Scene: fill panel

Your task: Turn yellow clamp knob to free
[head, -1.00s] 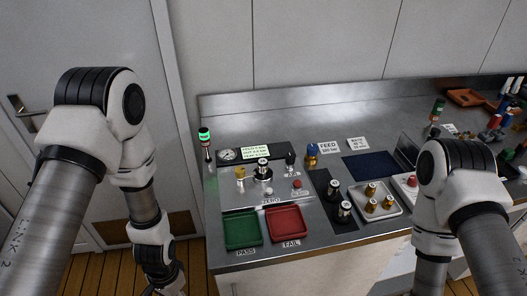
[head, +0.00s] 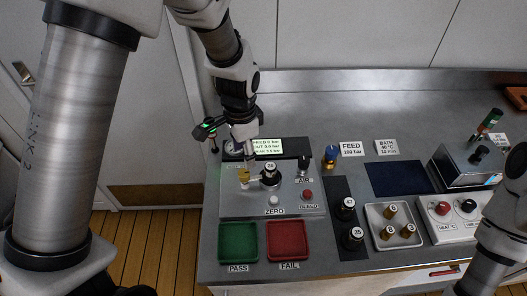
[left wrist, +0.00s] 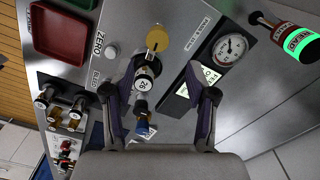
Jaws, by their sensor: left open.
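The yellow clamp knob (head: 243,175) stands at the left of the test panel (head: 232,206), beside the fixture that holds a dark cylinder marked 26 (head: 270,169). My left gripper (head: 243,158) is over the panel's left part, pointing down, just above and behind the knob. In the left wrist view the knob (left wrist: 158,37) lies beyond the open fingers (left wrist: 163,64), near their centre line, and the 26 cylinder (left wrist: 146,78) is close to the left finger. I see nothing between the fingers clearly held. Contact with the knob cannot be told. My right gripper is out of view.
A gauge (left wrist: 231,47) and a lit display (head: 267,146) sit behind the knob. The AIR lever (head: 304,167), ZERO button (head: 273,201) and red BLEED button (head: 308,194) are to its right. Green (head: 222,241) and red (head: 272,242) trays lie in front.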

